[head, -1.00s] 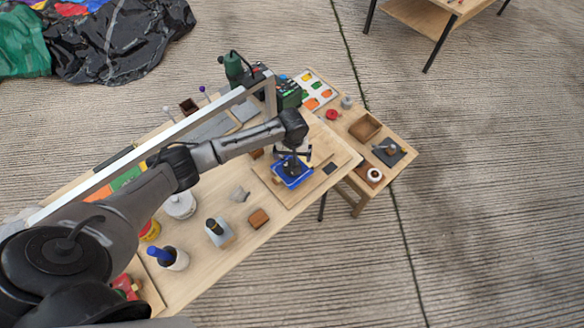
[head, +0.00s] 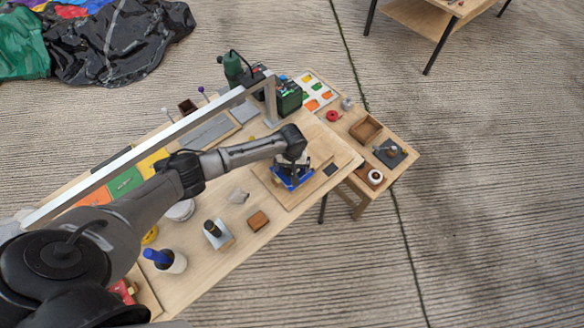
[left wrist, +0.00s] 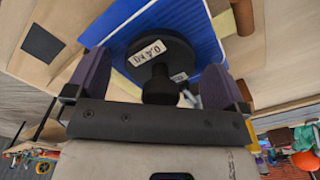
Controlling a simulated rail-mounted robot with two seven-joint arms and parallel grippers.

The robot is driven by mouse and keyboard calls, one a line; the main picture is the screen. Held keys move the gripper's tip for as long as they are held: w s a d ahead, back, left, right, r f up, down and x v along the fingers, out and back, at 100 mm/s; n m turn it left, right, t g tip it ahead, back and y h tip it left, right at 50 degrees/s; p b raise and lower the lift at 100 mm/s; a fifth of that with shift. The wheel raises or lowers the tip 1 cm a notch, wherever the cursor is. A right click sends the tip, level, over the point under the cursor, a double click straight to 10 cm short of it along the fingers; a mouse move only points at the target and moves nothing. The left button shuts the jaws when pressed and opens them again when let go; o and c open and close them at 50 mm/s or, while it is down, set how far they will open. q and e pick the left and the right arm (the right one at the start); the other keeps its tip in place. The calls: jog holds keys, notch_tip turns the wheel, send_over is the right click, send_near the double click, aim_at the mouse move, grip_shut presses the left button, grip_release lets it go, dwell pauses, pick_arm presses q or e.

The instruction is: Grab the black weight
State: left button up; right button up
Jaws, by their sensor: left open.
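The black weight (left wrist: 160,62) shows in the left wrist view as a dark round body with a narrower knob and a white label reading 0.4 kg. It is on a blue ribbed pad (left wrist: 195,30), which also shows in the head view (head: 283,182) on the wooden board at the table's right end. My left gripper (left wrist: 165,80) is open, with one finger on each side of the weight's knob. In the head view my left gripper (head: 293,168) is over the blue pad and hides the weight. My right gripper is not in view.
A small black square (head: 330,169) lies on the board beside the pad. A brown block (head: 258,220) and a grey piece (head: 238,196) are on the table nearby. A grey rail frame (head: 150,150) runs behind my arm. A green and black machine (head: 288,97) stands at the back.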

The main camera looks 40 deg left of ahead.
pick_arm(q)
jog(key=c, duration=1.2)
jog(key=shift+c, duration=0.3)
jog(key=shift+r, duration=0.1)
